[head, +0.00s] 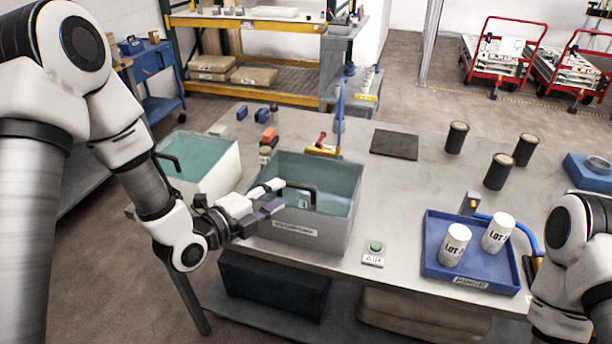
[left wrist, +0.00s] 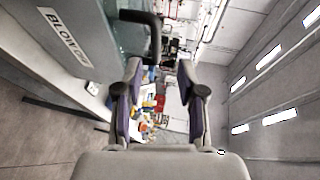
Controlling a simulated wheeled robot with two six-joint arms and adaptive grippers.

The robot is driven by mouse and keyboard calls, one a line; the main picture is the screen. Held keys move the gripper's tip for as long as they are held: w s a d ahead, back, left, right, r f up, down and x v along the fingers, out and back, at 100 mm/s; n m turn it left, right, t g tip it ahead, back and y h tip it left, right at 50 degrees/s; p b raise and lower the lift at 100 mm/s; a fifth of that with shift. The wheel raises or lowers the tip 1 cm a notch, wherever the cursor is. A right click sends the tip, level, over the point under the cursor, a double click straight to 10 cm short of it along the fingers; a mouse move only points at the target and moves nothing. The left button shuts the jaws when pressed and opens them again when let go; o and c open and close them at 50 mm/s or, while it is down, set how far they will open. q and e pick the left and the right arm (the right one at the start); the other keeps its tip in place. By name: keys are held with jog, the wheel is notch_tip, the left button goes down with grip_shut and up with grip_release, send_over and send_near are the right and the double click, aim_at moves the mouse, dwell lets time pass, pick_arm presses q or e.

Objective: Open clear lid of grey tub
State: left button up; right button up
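The grey tub (head: 295,237) stands on the bench, with a label on its front wall. Its clear, teal-tinted lid (head: 335,185) appears closed on top and has a black bar handle (head: 296,187). My left gripper (head: 273,196) is at the tub's front left, close to the handle. In the left wrist view my left gripper (left wrist: 160,68) has its fingers apart with nothing between them. The labelled tub wall (left wrist: 90,60) is at left. My right gripper is out of view.
A white tub (head: 215,180) with a teal lid stands left of the grey tub. A blue tray (head: 435,250) holds two white canisters (head: 455,245). Several black cylinders (head: 499,172) and a dark mat (head: 394,144) lie farther back.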

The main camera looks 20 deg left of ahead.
aim_at(294, 187)
pick_arm(q)
jog(key=x, duration=0.2)
jog(key=p+x, duration=0.1)
jog(key=x, duration=0.2)
jog(key=p+x, duration=0.1)
jog(key=x, duration=0.1)
jog(key=shift+w+f, duration=0.3)
jog(key=shift+f, duration=0.1)
jog(key=shift+s+r, duration=0.1)
jog(key=shift+s, duration=0.1)
jog(key=shift+w, duration=0.1)
grip_shut()
